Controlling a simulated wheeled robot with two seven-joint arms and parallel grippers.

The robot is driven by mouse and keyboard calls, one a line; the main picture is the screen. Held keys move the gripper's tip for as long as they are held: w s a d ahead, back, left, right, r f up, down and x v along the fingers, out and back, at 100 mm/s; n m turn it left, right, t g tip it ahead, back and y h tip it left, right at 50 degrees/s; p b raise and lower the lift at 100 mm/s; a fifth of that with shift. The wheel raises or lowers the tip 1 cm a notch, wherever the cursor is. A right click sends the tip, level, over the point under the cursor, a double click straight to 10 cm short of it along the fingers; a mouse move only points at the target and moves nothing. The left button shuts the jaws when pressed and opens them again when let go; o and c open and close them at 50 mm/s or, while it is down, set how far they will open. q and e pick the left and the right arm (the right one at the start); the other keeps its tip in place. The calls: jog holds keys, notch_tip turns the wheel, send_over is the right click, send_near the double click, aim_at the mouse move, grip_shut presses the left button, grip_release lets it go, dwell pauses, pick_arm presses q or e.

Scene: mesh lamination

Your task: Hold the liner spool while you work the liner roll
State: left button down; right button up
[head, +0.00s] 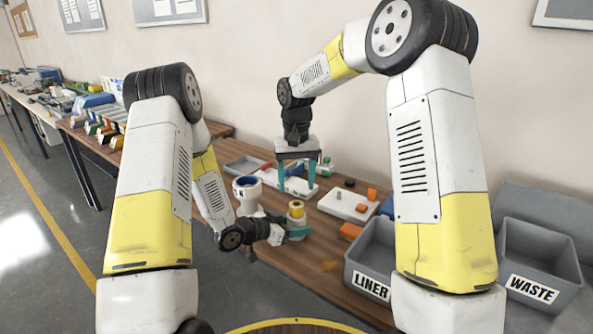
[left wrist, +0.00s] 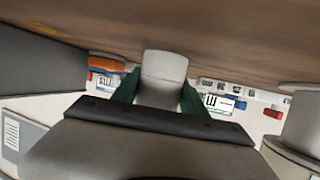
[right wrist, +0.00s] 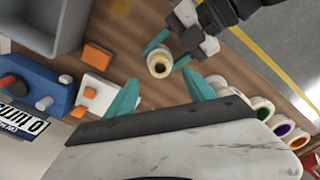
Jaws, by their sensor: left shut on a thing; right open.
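A small spool (head: 297,213) with a yellow band stands upright above the wooden table in the head view. In the right wrist view the spool (right wrist: 160,63) shows end-on, cream with a yellow ring and dark core. I cannot tell the liner roll apart from the spool. My left gripper (head: 297,232) is shut on it from the side; the left wrist view shows a pale cylinder (left wrist: 163,70) between its green fingers. My right gripper (head: 297,188) is open and empty, pointing down behind the spool. Its teal fingers (right wrist: 160,93) are spread, apart from the spool.
A white cup-like cylinder (head: 247,184) stands left of the spool. A white block (head: 343,205) with orange pieces lies to the right. The grey LINER bin (head: 372,255) and WASTE bin (head: 540,250) stand farther right. Several coloured-core rolls (right wrist: 280,125) line the right wrist view's right side.

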aim_at(297, 202)
notch_tip(297, 202, down, 8)
jog(key=shift+r, duration=0.2)
grip_shut()
jog(key=c, duration=0.9)
grip_release()
grip_shut()
jog(key=shift+r, duration=0.2)
jog(key=shift+r, duration=3.6)
